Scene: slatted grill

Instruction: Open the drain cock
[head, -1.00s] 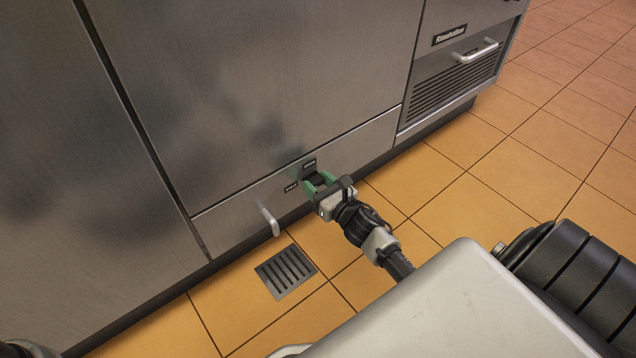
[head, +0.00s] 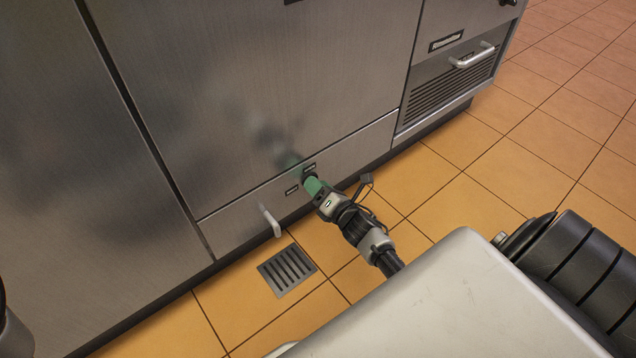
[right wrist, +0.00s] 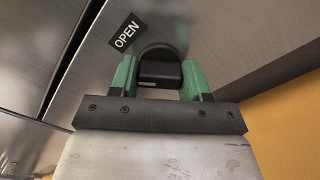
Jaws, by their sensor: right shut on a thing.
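The drain cock's black handle (right wrist: 160,72) is on the low steel front panel (head: 350,153) and fills the middle of the right wrist view. My right gripper (head: 312,184) is shut on it, with one green finger on each side. In the head view the gripper mostly hides the handle. A black "OPEN" label (right wrist: 124,34) is beside the handle in the right wrist view. Two small dark labels, one upper (head: 309,167) and one left (head: 292,190), flank it in the head view. My left gripper does not show.
A short pale spout (head: 270,221) sticks out of the panel to the left, above a square floor drain (head: 287,270). A louvred panel with a bar handle (head: 472,57) is at upper right. Orange tiled floor (head: 440,215) is clear to the right.

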